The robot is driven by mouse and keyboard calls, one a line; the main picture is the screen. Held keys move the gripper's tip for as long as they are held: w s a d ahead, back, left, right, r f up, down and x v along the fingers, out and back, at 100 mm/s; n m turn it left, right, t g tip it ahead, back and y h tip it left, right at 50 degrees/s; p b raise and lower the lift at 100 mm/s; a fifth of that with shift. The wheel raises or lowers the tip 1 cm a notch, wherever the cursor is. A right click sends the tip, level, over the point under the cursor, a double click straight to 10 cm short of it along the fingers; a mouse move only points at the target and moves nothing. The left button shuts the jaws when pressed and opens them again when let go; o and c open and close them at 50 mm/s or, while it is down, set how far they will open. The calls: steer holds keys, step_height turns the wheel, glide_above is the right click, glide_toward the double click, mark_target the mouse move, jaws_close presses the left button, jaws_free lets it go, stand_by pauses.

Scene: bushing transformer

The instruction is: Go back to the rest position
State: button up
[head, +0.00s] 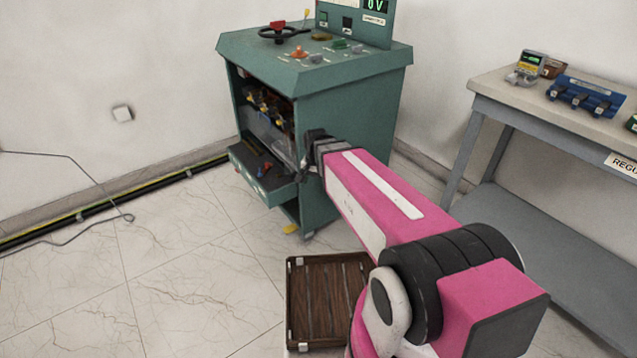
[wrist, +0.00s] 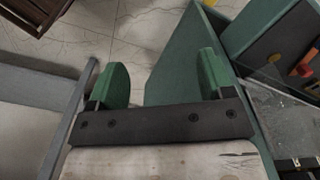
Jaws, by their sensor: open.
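My gripper shows in the wrist view (wrist: 162,78) with its two green fingers spread wide and nothing between them. Tiled floor and a green panel edge show beyond the fingers. In the head view my pink and white arm reaches forward to the green cabinet (head: 345,120). The arm's dark end is beside the cabinet's open front, near its right edge. The fingers are hard to make out there, and I cannot tell whether they touch the cabinet.
The cabinet's pulled-out drawer (head: 262,180) holds small coloured parts. A brown slatted crate (head: 325,300) stands on the floor below my arm. A grey workbench (head: 550,115) with devices stands at right.

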steer(key=shift+s+d, duration=0.15)
steer(key=shift+d, duration=0.35)
steer(key=s+d+f+n, duration=0.1)
steer(key=s+d+n, duration=0.4)
steer(key=d, duration=0.7)
steer(key=shift+s, duration=0.9)
